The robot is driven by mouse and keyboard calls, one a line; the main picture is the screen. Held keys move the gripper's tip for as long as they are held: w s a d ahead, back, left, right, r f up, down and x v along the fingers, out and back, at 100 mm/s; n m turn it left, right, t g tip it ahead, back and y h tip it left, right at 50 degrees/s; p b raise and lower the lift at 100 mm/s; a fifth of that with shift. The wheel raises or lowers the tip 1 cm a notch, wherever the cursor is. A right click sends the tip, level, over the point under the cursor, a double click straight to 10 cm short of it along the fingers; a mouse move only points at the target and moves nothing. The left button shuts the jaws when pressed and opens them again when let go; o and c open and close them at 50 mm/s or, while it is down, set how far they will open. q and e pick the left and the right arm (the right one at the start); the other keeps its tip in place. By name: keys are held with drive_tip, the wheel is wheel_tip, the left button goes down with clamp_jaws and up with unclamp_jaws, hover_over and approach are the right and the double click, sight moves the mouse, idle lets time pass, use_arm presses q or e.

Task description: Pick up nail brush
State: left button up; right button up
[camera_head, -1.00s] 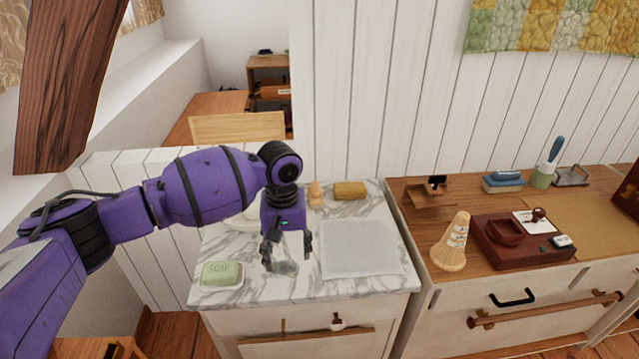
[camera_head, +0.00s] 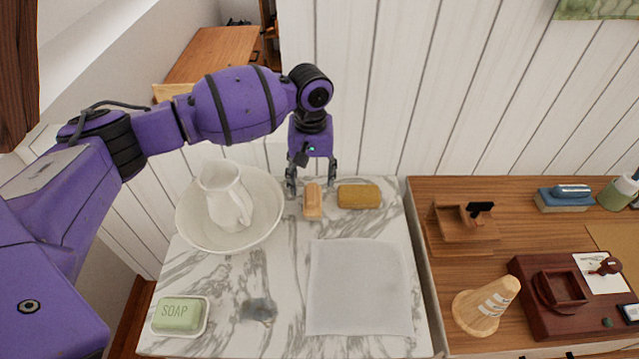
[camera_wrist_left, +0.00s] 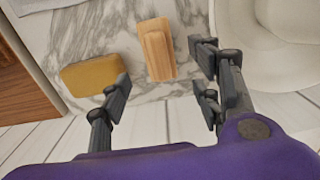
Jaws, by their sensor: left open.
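The nail brush (camera_head: 313,201) is a small light-wood block with a raised grip, lying on the marble top near its back edge. My left gripper (camera_head: 311,182) is open and empty, at the back of the marble top just behind and above the brush. In the left wrist view the brush (camera_wrist_left: 157,50) lies ahead of the gap between the open fingers (camera_wrist_left: 163,98), nothing between them touching it. My right gripper is not in view.
A tan sponge (camera_head: 359,196) lies close to the right of the brush. A white basin (camera_head: 262,230) with a jug (camera_head: 226,196) stands close to the left. A grey cloth (camera_head: 358,288) and a soap dish (camera_head: 203,322) lie nearer the front. The wall (camera_head: 345,90) is close behind.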

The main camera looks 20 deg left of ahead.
sight(312, 192)
use_arm(q)
drive_tip(key=shift+s+f, duration=0.25)
drive_tip(key=shift+f, duration=0.25)
drive_tip(key=shift+s+f, duration=0.25)
drive_tip(key=shift+f, duration=0.25)
wheel_tip(312, 192, down, 4)
drive_tip(key=shift+d+r, duration=0.1)
drive_tip(key=shift+d, duration=0.05)
drive_tip(key=shift+f, duration=0.45)
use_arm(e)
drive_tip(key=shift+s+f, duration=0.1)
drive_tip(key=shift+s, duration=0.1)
use_arm(q)
drive_tip(key=c, duration=1.3)
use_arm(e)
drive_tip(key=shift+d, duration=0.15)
use_arm(q)
drive_tip(key=shift+r, duration=0.15)
